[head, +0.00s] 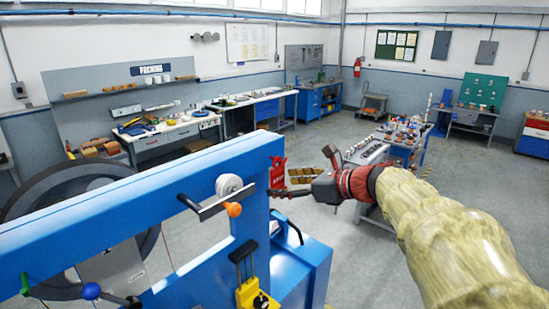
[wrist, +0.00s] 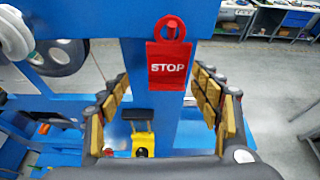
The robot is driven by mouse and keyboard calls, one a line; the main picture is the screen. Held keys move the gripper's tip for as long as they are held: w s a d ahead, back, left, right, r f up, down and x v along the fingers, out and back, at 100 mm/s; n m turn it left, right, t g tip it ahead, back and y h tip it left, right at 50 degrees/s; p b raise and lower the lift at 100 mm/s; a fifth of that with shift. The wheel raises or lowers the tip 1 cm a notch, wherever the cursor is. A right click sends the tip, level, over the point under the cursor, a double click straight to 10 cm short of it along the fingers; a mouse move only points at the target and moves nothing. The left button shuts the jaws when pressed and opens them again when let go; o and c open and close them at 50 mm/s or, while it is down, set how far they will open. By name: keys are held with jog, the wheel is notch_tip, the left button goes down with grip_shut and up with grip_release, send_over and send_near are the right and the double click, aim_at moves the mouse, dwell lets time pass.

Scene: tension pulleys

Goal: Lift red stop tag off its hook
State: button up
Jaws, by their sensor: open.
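The red stop tag (wrist: 168,72) hangs upright by its ring at the top of the blue frame's post in the wrist view, with "STOP" in white facing me. It also shows small and edge-on at the right end of the blue frame in the head view (head: 277,172). My gripper (wrist: 166,88) is open and empty. Its two fingers with tan pads stand to the left and right of the tag in the picture, apart from it. In the head view my gripper (head: 290,184) is close to the tag's right side.
The blue frame (head: 130,215) fills the left of the head view, with a white pulley (head: 229,185) and an orange knob (head: 234,209). A yellow device (wrist: 143,143) with a black top sits below the tag. Open floor (head: 330,245) lies to the right of the frame.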

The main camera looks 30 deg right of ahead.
jog(key=shift+w+d+r+m, duration=0.3)
jog(key=shift+d+r, duration=0.1)
jog(key=shift+r, duration=0.15)
jog(key=shift+w, duration=0.2)
jog(key=shift+p+x, duration=0.8)
jog(key=shift+x, duration=3.15)
jog(key=shift+r, duration=0.15)
jog(key=c, duration=1.4)
jog(key=shift+c, duration=0.9)
